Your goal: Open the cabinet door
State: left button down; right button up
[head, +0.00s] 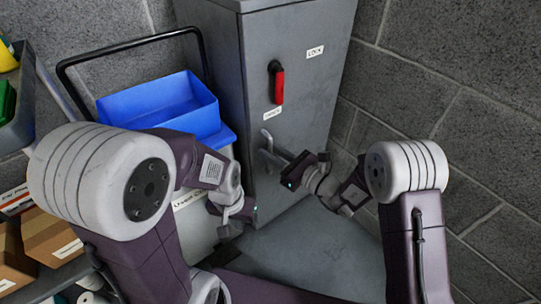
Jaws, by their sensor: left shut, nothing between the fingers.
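The tall grey cabinet (228,60) stands in the corner, and its door (315,95) looks shut. The door has a red lever (279,88) pointing down, with a label reading LOCK (315,52) to its upper right. Below the lever is a grey metal handle (267,140). My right gripper (280,170) is at this handle, its fingers partly overlapping the handle's lower part. I cannot tell whether they grip it. My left gripper (246,212) is shut and empty, lower and to the left, in front of the cabinet's bottom.
A blue bin (160,105) sits by a black cart handle (130,46) left of the cabinet. A shelf with cardboard boxes (50,235) is at the far left. A grey block wall (450,80) stands close on the right. Grey floor (310,245) lies before the cabinet.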

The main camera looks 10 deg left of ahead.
jog(key=shift+a, duration=0.1)
jog(key=shift+c, duration=0.2)
grip_shut()
dwell(1.2)
